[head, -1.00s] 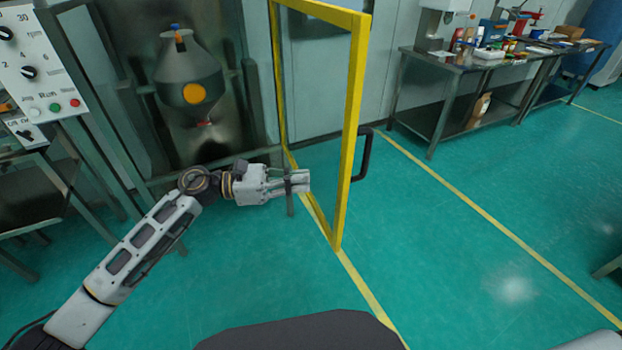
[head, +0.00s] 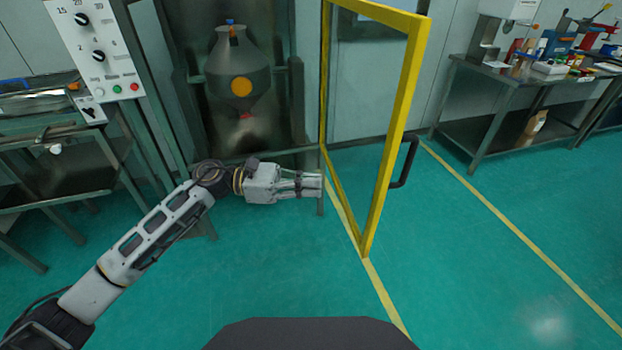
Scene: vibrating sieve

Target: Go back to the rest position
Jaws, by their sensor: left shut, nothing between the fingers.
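My left arm reaches in from the lower left of the head view. Its gripper (head: 310,184) is shut and empty, pointing right. In the picture its tip lies just left of the open yellow-framed door (head: 395,110); I cannot tell whether they touch. My right gripper is not in view.
A grey vessel with an orange disc (head: 238,75) stands in the machine behind the arm. A control panel (head: 97,50) is at the upper left. A black handle (head: 407,162) sticks out from the door. A metal workbench (head: 510,82) is at the upper right. Green floor (head: 470,260) is clear at right.

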